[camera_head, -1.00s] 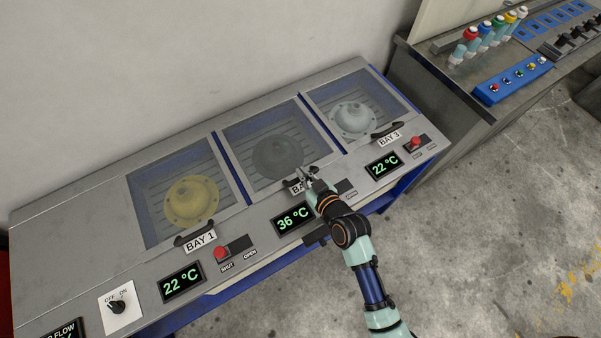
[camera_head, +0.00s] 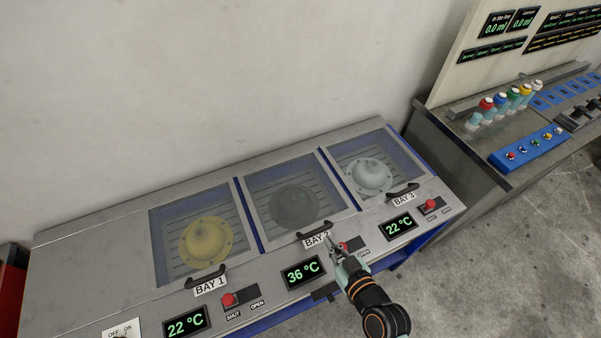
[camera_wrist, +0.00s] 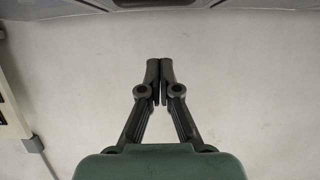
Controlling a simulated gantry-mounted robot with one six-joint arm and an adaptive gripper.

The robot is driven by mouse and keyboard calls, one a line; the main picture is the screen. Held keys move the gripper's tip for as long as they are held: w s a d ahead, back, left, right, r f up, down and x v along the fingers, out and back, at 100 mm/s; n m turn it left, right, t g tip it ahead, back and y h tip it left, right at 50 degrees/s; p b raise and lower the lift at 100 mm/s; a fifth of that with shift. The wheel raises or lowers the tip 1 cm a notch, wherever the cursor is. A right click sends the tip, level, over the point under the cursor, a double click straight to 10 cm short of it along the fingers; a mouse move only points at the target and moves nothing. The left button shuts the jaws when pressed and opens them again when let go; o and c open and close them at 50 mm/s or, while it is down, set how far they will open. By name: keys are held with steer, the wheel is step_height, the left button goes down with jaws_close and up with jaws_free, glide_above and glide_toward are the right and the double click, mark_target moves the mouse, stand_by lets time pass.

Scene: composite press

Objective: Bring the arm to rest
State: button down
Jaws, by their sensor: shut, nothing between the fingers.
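My gripper (camera_head: 332,243) is at the front of the press, by the BAY 2 label (camera_head: 316,240) in the head view. It partly covers the label's right end and the switch of that bay. In the wrist view my gripper (camera_wrist: 160,70) is shut and empty, its two fingertips together.
The press (camera_head: 95,255) has three lidded bays: yellow mould (camera_head: 206,242), dark grey mould (camera_head: 294,207) and light grey mould (camera_head: 368,176). Lids look shut. A bench (camera_head: 455,150) with coloured-cap bottles stands at right. Open floor (camera_head: 500,270) lies at front right.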

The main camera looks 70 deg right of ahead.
steer(key=w+a+r+n+t+y, duration=0.25)
steer(key=w+a+r, duration=0.3)
steer(key=w, duration=0.35)
steer(key=w+a+r+n+t+y, duration=0.1)
steer(key=w+a+r+n+y, duration=0.35)
steer(key=w+a, duration=0.35)
steer(key=w+a+r+n+y, duration=0.1)
steer(key=w+a+r+y, duration=0.1)
steer(key=a+r, duration=0.5)
steer(key=w+a+r+n+y, duration=0.1)
steer(key=w+a+r, duration=0.2)
steer(key=a, duration=0.8)
step_height(320, 180, up, 28)
steer(key=p, duration=2.9)
step_height(320, 180, down, 58)
steer(key=b, duration=5.8)
steer(key=shift+s+d, duration=0.2)
steer(key=shift+d, duration=0.1)
steer(key=shift+r+g, duration=0.1)
steer(key=shift+g, duration=0.15)
